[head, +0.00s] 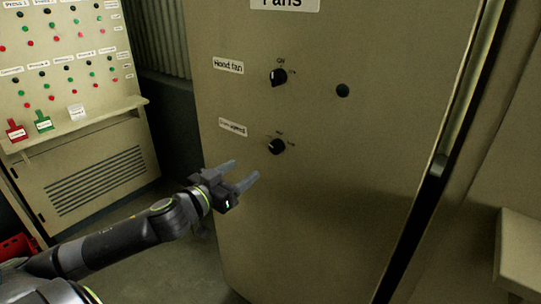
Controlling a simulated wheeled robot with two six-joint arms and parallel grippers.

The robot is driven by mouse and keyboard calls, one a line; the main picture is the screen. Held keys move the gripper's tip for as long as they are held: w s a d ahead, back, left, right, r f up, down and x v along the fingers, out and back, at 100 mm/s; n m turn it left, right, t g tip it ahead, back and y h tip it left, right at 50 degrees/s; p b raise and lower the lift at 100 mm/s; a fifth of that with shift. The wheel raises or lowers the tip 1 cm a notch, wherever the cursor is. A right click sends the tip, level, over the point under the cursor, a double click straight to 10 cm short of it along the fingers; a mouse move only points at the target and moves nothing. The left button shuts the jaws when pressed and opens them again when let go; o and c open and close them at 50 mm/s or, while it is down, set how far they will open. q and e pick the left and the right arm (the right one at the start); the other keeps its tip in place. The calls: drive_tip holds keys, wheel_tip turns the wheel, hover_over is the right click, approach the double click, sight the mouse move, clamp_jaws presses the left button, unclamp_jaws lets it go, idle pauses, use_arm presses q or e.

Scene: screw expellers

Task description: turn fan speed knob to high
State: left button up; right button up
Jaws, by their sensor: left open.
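A beige cabinet panel (330,210) with a "Fans" sign (285,4) fills the middle of the head view. A black knob (277,77) sits on it beside a "Hood fan" label (228,66). A second black knob (277,147) sits lower, beside a label (232,127) that seems to read "Fan speed". Small markings by both knobs are too blurred to read surely. My left gripper (246,172) is open and empty, below and left of the lower knob and apart from it. My right gripper is not in view.
A control panel (65,55) with several coloured buttons stands at the left, with red (16,131) and green (44,122) tags on its ledge. A dark round hole or button (343,90) is right of the upper knob. A ledge (520,245) juts out at the lower right.

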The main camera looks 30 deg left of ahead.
sight(274, 150)
use_arm(q)
drive_tip(key=w, duration=0.8)
drive_tip(key=w+d, duration=0.1)
drive_tip(key=w, duration=0.3)
drive_tip(key=shift+w, duration=0.15)
drive_tip(key=c, duration=1)
